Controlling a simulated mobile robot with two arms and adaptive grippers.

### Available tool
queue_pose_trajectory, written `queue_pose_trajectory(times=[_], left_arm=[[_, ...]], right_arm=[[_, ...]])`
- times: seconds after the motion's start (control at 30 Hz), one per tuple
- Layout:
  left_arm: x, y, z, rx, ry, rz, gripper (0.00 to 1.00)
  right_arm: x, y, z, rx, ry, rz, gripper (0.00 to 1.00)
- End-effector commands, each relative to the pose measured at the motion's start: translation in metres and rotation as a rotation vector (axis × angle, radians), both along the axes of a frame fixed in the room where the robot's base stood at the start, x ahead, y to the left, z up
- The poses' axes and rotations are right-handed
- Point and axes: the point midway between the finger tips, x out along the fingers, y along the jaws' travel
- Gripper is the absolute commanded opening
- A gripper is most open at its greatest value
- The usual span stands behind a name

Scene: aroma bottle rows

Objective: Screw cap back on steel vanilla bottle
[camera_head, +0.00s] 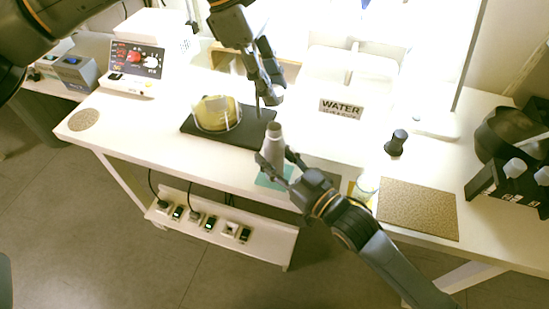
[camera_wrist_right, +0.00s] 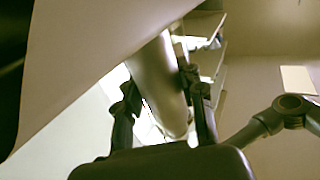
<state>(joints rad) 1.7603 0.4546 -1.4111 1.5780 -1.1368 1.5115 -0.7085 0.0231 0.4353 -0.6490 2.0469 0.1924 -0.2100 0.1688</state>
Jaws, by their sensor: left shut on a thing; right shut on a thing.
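The grey steel bottle (camera_head: 272,150) is upright above a teal mat (camera_head: 270,180) near the table's front edge; I cannot tell whether it touches the mat. My right gripper (camera_head: 284,167) is shut on its body. In the right wrist view the bottle (camera_wrist_right: 158,72) runs between the two fingers (camera_wrist_right: 162,92). My left gripper (camera_head: 267,98) is above the bottle's narrow top (camera_head: 273,128), a little to the left. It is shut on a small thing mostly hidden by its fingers. A thin dark piece shows below the fingers. I cannot make out the cap clearly.
A glass bowl with yellow contents (camera_head: 216,114) stands on a black plate (camera_head: 196,125) to the left. A WATER sign (camera_head: 341,108), a small black object (camera_head: 396,143), a clear bottle (camera_head: 366,187) and a speckled brown mat (camera_head: 418,208) are to the right.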

Motion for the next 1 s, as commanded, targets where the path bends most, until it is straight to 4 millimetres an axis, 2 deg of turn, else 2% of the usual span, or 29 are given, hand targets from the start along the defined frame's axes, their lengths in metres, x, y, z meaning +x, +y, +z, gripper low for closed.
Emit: queue_pose_trajectory(times=[0.1, 0.3, 0.43, 1.0], left_arm=[[0.0, 0.0, -0.005, 0.0, 0.002, 0.0, 0.2], [0.0, 0.0, -0.034, -0.004, 0.004, 0.0, 0.2], [0.0, 0.001, -0.047, -0.006, 0.002, 0.0, 0.2], [0.0, 0.0, -0.05, -0.006, 0.001, 0.0, 0.2]], right_arm=[[0.0, 0.0, 0.0, 0.0, 0.0, 0.0, 0.0], [0.0, 0.0, 0.0, 0.0, 0.0, 0.0, 0.0], [0.0, 0.0, 0.0, 0.0, 0.0, 0.0, 0.0], [0.0, 0.0, 0.0, 0.0, 0.0, 0.0, 0.0]])
